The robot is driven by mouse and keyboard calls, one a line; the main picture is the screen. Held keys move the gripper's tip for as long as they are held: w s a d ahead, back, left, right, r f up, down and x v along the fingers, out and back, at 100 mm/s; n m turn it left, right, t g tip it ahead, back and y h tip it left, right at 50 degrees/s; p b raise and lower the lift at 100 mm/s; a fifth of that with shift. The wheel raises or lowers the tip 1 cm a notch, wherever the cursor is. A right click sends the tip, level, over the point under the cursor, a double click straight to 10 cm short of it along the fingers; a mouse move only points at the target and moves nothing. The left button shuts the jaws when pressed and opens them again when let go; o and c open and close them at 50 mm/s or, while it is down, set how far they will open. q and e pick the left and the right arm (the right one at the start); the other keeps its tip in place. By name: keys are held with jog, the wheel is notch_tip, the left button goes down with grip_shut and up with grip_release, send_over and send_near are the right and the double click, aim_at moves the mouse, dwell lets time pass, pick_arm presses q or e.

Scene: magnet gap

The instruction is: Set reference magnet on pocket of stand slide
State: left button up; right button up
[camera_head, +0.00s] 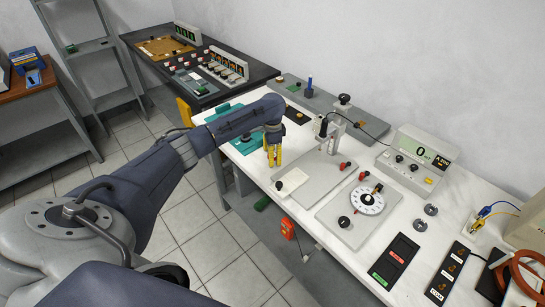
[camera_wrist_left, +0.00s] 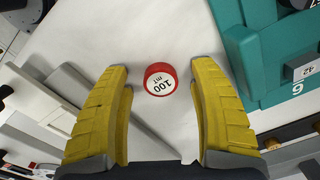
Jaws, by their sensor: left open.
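The reference magnet (camera_wrist_left: 160,79) is a short red cylinder with a white top reading "100 mT", lying on the white bench in the left wrist view. My left gripper (camera_wrist_left: 158,120) is open, with its yellow fingers on either side of the magnet's line and the magnet just beyond the gap between the tips. In the head view my left gripper (camera_head: 272,156) points down over the bench, and I cannot make out the magnet there. The grey stand (camera_head: 312,178) with its upright post is just right of the gripper. I cannot clearly tell its slide's pocket.
A teal holder (camera_wrist_left: 283,50) is close right of the magnet in the wrist view. A dial unit (camera_head: 367,198) and a meter reading 0 (camera_head: 420,155) stand right of the stand. A black tray (camera_head: 395,260) lies near the bench's front. A cable crosses behind the stand.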

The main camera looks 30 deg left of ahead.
pick_arm(q)
grip_shut()
dwell(0.5)
notch_tip(320, 180, up, 19)
jog(key=shift+m, duration=0.3)
jog(key=s+d+f, duration=0.2)
jog(key=d+f, duration=0.1)
jog(key=d, duration=0.1)
jog(key=s+d+f, duration=0.1)
jog(key=d+f, duration=0.3)
jog(key=s+d+f, duration=0.2)
jog(key=d+f, duration=0.1)
jog(key=d, duration=0.2)
jog(key=shift+s+f, duration=0.3)
jog(key=shift+f, duration=0.05)
jog(key=shift+w+d+n, duration=0.1)
jog(key=shift+d+n, duration=0.3)
jog(key=shift+r, duration=0.1)
